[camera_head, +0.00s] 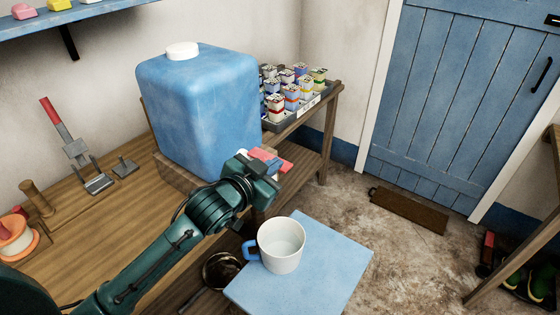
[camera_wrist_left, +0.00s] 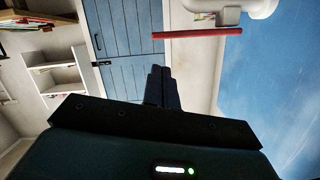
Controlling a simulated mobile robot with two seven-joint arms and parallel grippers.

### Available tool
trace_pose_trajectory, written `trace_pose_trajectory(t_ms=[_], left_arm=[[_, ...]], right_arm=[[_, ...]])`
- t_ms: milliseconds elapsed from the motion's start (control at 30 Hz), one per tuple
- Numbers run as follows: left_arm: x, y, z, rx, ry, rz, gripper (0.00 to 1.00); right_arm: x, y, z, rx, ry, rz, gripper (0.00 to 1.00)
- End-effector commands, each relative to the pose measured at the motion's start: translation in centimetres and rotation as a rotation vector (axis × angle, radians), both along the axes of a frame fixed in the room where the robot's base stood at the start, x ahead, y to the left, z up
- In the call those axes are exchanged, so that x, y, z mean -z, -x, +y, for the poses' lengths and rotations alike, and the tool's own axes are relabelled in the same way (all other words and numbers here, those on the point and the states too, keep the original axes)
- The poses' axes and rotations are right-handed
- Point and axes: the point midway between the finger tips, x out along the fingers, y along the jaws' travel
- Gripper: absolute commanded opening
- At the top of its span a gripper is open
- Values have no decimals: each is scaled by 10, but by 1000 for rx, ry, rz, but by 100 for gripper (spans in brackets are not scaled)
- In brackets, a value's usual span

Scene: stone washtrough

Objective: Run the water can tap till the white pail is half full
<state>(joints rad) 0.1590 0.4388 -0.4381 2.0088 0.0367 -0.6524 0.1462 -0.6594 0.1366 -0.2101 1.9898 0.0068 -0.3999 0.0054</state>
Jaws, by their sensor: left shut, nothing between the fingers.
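The blue water can (camera_head: 195,115) with a white cap stands on the wooden bench. Its tap's red lever (camera_head: 266,158) shows at the can's front lower right, partly hidden by my arm. In the left wrist view the red lever (camera_wrist_left: 197,33) lies beyond my fingertips, with the white tap body (camera_wrist_left: 228,12) beside it. My left gripper (camera_head: 264,168) is shut and empty, close to the lever; whether they touch is unclear. The white pail (camera_head: 290,262) with a blue handle stands upright below the tap. Its inside is pale, and I cannot tell the water level. My right gripper is not in view.
The pail stands on a light blue stool top (camera_head: 335,265). A tray of cans (camera_head: 300,119) is behind the water can on the bench. A red-handled tool (camera_head: 75,148) and a spool (camera_head: 15,237) are at left.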

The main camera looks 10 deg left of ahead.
Motion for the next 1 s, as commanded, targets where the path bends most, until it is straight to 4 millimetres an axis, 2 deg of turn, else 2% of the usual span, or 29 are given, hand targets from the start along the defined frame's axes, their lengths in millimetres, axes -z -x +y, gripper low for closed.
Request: trace_pose_trajectory(t_ms=[33,200,400,1000], left_arm=[[0,11,5,0,-2,0,0],[-8,41,14,0,-1,0,0],[-13,58,21,-1,0,0,0],[-15,61,21,-2,0,-2,0]], right_arm=[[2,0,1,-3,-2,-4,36],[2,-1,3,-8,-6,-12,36],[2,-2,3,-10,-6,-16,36],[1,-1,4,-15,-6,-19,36]])
